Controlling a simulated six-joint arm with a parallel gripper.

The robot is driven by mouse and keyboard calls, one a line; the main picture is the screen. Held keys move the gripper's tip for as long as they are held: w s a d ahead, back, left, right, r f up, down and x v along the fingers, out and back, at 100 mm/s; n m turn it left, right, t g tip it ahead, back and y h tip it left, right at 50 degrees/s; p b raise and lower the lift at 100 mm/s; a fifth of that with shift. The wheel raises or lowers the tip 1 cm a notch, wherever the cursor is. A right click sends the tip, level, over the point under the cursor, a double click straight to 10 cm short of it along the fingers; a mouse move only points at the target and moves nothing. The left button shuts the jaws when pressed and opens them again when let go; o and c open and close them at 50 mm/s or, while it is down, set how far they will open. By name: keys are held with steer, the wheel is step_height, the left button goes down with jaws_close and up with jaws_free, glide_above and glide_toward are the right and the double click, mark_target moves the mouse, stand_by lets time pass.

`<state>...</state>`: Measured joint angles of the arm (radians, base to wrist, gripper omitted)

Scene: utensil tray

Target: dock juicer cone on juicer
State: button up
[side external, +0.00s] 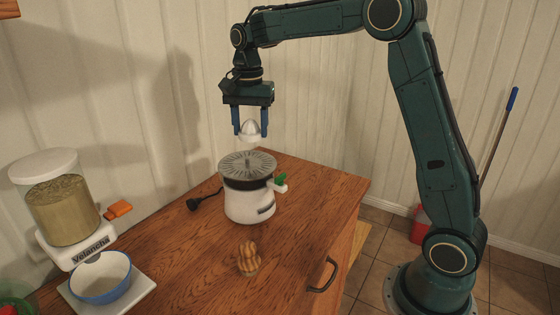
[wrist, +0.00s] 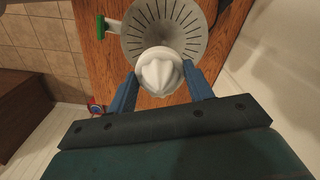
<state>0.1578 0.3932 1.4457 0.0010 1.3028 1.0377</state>
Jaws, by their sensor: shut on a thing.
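The white ribbed juicer cone (side external: 251,130) is held between the blue fingers of my gripper (side external: 251,124), above the juicer and apart from it. In the wrist view the cone (wrist: 160,70) sits between the fingertips (wrist: 163,84), with its ribbed top toward the camera. The juicer (side external: 248,203) stands upright on the wooden cabinet, with a white body, a grey slotted strainer disc (side external: 247,166) and a short post at its centre.
A green-tipped spout (side external: 281,181) juts from the juicer's right side. A black plug (side external: 195,203) lies to its left. A wooden knobbly object (side external: 248,258) stands in front. A cereal dispenser (side external: 65,205) with a blue bowl (side external: 101,278) is at left. The cabinet top (side external: 310,200) is clear at right.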

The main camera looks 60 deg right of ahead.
mark_target(245, 128)
steer(key=shift+w+a, duration=0.25)
steer(key=shift+a, duration=0.45)
steer(key=shift+f, duration=0.1)
steer(key=shift+f, duration=2.75)
steer(key=shift+f, duration=0.55)
steer(key=o, duration=0.7)
steer(key=shift+r, duration=5.45)
